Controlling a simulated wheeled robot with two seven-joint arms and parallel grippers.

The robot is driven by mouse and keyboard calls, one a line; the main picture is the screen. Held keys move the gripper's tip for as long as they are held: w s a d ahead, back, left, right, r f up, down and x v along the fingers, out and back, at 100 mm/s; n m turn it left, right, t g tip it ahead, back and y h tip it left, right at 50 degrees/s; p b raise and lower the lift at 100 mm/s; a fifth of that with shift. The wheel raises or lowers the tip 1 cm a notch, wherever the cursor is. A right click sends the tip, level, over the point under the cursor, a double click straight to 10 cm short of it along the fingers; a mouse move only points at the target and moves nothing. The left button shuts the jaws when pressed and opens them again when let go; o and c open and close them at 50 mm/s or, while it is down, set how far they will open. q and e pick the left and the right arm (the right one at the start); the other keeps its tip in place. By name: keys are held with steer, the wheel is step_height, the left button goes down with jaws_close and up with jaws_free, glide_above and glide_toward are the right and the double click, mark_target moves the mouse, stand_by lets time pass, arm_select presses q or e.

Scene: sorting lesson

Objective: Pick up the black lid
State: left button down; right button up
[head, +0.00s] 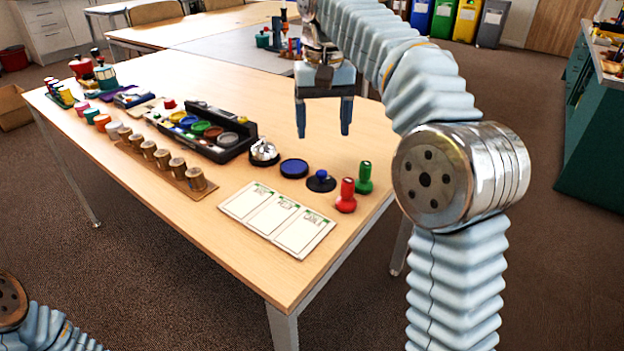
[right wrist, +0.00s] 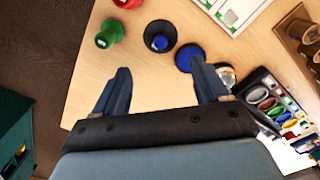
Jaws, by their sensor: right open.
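A round black lid with a blue knob (head: 321,183) lies on the wooden table near its right edge. It also shows in the right wrist view (right wrist: 160,38), just beyond the fingertips. My right gripper (head: 323,128) is open and empty, hanging with its fingers down above the table. My left gripper is not in view; only part of my left arm shows at the lower left.
A dark blue disc (head: 294,168) lies left of the lid. A red knobbed piece (head: 346,196) and a green one (head: 364,178) stand to its right. A white card sheet (head: 277,219) lies in front. A black sorting tray (head: 205,150) and several weights are further left.

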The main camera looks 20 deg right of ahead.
mark_target(322, 172)
step_height(322, 172, down, 11)
steer(key=b, duration=0.3)
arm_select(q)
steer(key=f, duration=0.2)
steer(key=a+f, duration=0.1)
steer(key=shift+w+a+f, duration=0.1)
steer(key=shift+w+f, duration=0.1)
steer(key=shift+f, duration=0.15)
arm_select(e)
steer(key=shift+c, duration=0.3)
jaws_close()
